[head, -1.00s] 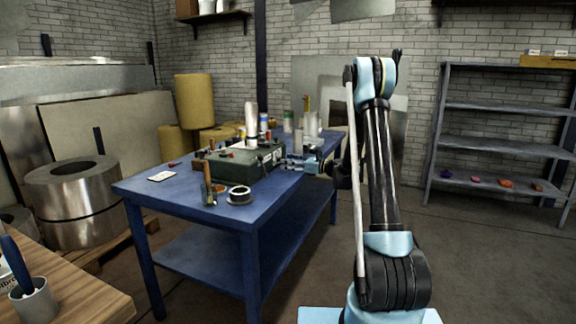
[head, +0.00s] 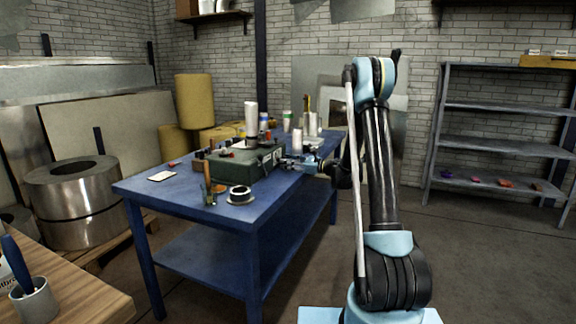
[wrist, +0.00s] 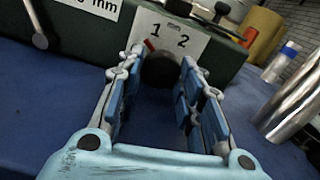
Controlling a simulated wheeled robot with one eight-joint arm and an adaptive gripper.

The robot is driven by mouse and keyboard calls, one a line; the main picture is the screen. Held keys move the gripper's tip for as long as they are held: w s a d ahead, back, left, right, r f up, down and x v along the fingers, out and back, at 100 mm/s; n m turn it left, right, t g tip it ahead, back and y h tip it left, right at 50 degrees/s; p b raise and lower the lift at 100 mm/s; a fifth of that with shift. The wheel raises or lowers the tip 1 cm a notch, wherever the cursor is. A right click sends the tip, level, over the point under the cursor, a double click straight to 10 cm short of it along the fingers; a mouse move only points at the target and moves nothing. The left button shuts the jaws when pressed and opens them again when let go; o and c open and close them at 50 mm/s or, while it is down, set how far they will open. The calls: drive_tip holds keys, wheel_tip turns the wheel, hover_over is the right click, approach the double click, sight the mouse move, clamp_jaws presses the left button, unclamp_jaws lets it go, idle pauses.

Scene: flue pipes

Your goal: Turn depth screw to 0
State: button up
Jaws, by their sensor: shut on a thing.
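The depth screw's dark round knob (wrist: 160,70) sits on the front of a green machine, under a white plate (wrist: 172,42) marked 1 and 2. A short red mark shows near the 1, just above the knob. The rest of the dial is hidden behind the knob and fingers. My gripper (wrist: 161,75) is shut on the knob, with a finger on each side of it. In the head view my gripper (head: 296,163) reaches the right side of the green machine (head: 245,160) on the blue table (head: 180,205).
A shiny metal cylinder (wrist: 288,108) lies right of my gripper in the wrist view. A label ending in "mm" (wrist: 98,6) is on the machine. A ring-shaped part (head: 240,195) and a card (head: 161,176) are on the table's front. Shelves (head: 500,145) stand right.

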drive_tip(key=shift+w+d+n, duration=0.1)
drive_tip(key=shift+w+n, duration=0.1)
drive_tip(key=shift+n, duration=1.1)
drive_tip(key=o, duration=1.1)
drive_tip(key=shift+c, duration=0.2)
drive_tip(key=shift+s, duration=0.1)
drive_tip(key=v, duration=1.2)
